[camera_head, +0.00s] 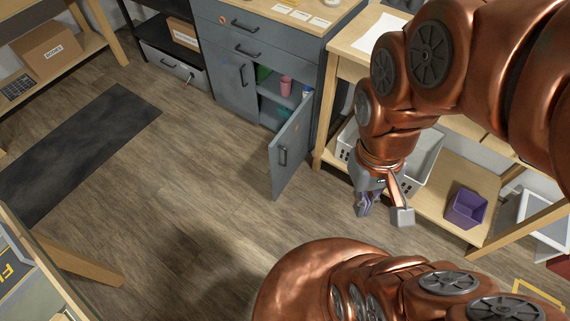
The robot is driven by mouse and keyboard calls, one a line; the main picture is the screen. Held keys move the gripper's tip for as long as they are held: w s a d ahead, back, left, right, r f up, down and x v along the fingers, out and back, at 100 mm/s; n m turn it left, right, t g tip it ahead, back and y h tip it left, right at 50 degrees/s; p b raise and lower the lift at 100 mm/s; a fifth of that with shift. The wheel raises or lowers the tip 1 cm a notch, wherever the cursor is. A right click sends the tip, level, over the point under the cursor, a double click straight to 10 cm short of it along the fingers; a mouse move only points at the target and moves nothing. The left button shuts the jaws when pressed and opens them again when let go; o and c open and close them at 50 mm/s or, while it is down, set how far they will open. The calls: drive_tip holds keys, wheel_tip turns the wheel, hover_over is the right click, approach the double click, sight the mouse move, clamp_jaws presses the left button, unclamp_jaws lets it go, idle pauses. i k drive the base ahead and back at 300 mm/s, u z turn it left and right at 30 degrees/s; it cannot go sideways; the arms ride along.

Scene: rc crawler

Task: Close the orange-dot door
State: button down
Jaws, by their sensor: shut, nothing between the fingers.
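The grey cabinet door (291,149) stands open, swung out from the cabinet front toward the room. My gripper (372,204) is shut and empty, pointing down to the right of the door. A clear gap separates it from the door.
A wooden shelf unit (430,192) stands right of the cabinet, with a white basket (417,165) and a purple bin (465,208) on it. A dark mat (80,150) lies at left. The wooden floor before the door is clear.

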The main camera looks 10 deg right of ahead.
sight(287, 148)
drive_tip(key=u, duration=0.05)
drive_tip(key=k, duration=0.1)
drive_tip(key=u, duration=1.65)
drive_tip(key=i, duration=0.7)
drive_tip(key=z, duration=0.75)
